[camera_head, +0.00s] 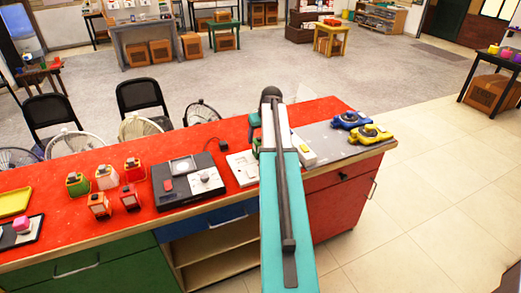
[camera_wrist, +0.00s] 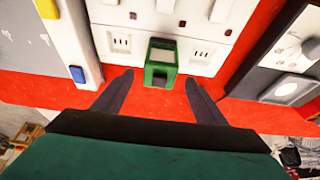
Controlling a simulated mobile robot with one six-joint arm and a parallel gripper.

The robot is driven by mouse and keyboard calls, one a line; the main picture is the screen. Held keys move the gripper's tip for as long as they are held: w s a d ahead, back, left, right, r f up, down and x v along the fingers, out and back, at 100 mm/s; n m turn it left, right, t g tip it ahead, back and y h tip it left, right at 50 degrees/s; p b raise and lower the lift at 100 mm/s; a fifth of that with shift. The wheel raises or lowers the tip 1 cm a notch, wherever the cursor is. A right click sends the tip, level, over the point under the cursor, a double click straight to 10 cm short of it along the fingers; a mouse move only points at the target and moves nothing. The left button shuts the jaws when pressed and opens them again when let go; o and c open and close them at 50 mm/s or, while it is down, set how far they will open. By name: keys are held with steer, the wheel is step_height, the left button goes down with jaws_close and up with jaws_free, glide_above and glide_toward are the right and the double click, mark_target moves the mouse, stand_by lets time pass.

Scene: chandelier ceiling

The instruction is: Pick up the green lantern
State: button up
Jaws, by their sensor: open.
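A small green lantern-like box (camera_wrist: 160,52) with a dark window stands on the red counter in the wrist view, against the edge of a white socket panel (camera_wrist: 201,60). My gripper (camera_wrist: 159,79) is open, with one dark finger on each side of the box's near end. The fingers appear apart from it. In the head view, my arm hides most of this spot, and I cannot clearly make out the gripper. Another green lantern (camera_head: 77,184) stands among several lanterns at the counter's left.
White (camera_head: 107,177), red (camera_head: 133,170) and orange (camera_head: 99,205) lanterns stand at the left. A black device (camera_head: 186,178) lies beside the socket panel. A white block with yellow and blue buttons (camera_wrist: 66,38) is close to one finger. Blue (camera_head: 350,120) and yellow (camera_head: 370,134) devices sit at the right end.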

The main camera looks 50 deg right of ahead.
mark_target(260, 138)
steer(key=shift+w+f, duration=0.25)
steer(key=shift+f, duration=0.35)
steer(key=shift+d+f, duration=0.1)
steer(key=shift+p+x, duration=1.15)
steer(key=shift+x, duration=1.4)
steer(key=shift+w+d, duration=0.1)
steer(key=c, duration=1.6)
